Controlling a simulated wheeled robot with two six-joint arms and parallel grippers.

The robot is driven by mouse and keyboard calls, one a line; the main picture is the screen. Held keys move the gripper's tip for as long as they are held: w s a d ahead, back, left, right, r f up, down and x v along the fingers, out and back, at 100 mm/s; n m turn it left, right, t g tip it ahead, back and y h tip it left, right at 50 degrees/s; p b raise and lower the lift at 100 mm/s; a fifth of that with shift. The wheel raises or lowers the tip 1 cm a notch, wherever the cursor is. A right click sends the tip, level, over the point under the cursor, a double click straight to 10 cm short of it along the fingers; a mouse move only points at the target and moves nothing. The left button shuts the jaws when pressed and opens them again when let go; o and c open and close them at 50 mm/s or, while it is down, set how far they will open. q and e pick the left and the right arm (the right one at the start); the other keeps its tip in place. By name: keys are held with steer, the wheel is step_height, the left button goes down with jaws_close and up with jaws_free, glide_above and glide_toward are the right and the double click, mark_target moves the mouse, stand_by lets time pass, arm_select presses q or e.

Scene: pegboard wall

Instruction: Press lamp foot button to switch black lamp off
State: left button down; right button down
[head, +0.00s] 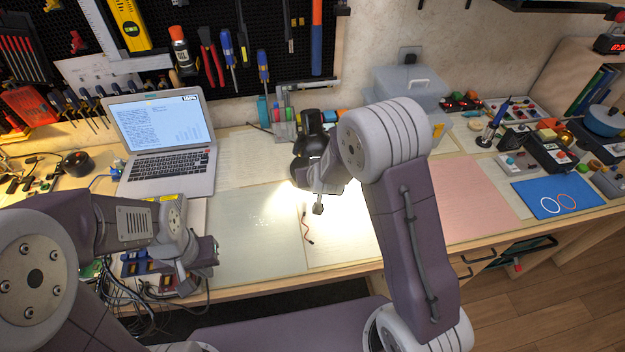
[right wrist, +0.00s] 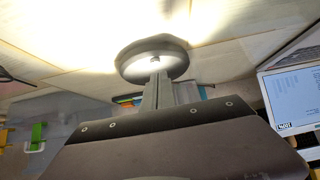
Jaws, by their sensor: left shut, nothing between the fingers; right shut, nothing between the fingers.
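The black lamp (head: 312,122) stands on the desk behind my right arm in the head view. It is lit, with a bright pool of light on the desk. My right forearm and gripper hide much of its lower part there. In the right wrist view its round dark foot (right wrist: 130,66) lies just beyond my right gripper (right wrist: 157,74), whose shut, empty fingers reach over the foot near a small bright spot. I cannot tell whether they touch it. My left gripper (head: 207,251) is shut and empty over the front left of the desk, away from the lamp.
An open laptop (head: 160,140) stands left of the lamp. A thin red and black cable (head: 305,225) lies in front of it. Clear plastic boxes (head: 412,88) stand behind my right elbow. A blue mat (head: 557,196) lies at right. Flat sheets cover the middle of the desk.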

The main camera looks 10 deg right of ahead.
arm_select(q)
steer(key=shift+f, duration=0.25)
arm_select(e)
steer(key=shift+f, duration=0.85)
